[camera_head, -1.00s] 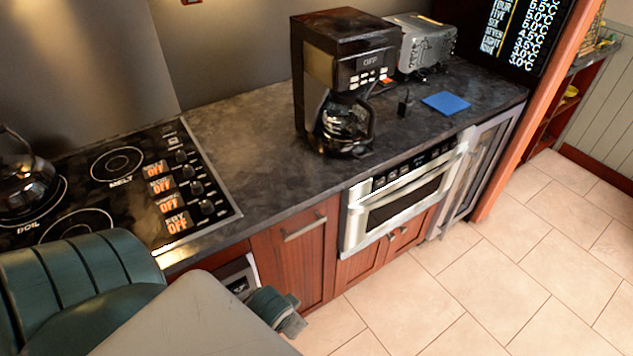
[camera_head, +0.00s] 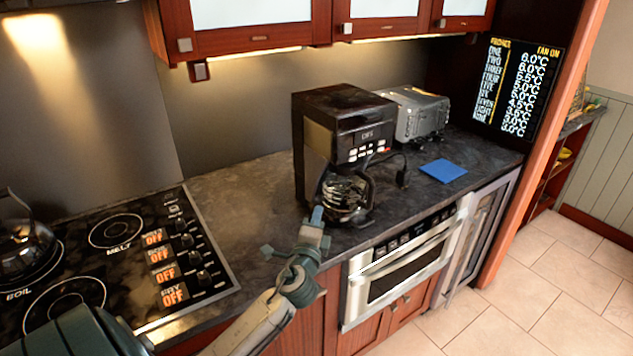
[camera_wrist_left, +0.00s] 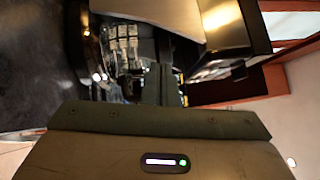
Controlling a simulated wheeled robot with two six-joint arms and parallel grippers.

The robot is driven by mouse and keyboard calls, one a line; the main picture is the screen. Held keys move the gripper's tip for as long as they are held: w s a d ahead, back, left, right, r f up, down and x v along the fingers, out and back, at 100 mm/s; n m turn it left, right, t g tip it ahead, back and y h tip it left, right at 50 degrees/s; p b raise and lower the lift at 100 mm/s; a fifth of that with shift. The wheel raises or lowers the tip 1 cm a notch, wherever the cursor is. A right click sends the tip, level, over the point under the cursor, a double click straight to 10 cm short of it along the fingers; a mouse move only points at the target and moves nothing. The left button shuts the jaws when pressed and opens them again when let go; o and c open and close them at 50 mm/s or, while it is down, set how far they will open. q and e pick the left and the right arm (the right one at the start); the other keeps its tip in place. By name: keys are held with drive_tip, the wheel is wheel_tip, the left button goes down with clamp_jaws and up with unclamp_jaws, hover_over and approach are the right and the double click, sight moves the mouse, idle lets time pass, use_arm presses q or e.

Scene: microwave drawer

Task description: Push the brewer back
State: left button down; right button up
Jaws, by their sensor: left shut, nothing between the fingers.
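The black brewer (camera_head: 343,108) stands upright on the dark counter near its front edge, with its glass carafe (camera_head: 345,193) in its lower part. My left gripper (camera_head: 317,216) is shut and empty, right in front of the brewer's lower left side beside the carafe. Its fingertips overlap the brewer's base in the picture, and I cannot tell whether they touch. In the left wrist view, the narrow shut fingers (camera_wrist_left: 160,85) point toward the brewer, with the carafe (camera_wrist_left: 123,48) close beside them. My right gripper is not in view.
A grey toaster (camera_head: 415,112) stands behind the brewer to the right, and a blue mat (camera_head: 443,170) lies on the counter. A cooktop (camera_head: 115,255) with a kettle (camera_head: 25,240) is at the left. Wall cabinets (camera_head: 250,20) hang above. The counter left of the brewer is clear.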

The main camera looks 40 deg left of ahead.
use_arm(q)
drive_tip(key=s+a+r+p+x, duration=0.1)
drive_tip(key=p+x, duration=0.4)
drive_tip(key=x, duration=0.7)
drive_tip(key=shift+a, duration=0.9)
drive_tip(key=shift+w, duration=0.1)
drive_tip(key=shift+a, duration=0.1)
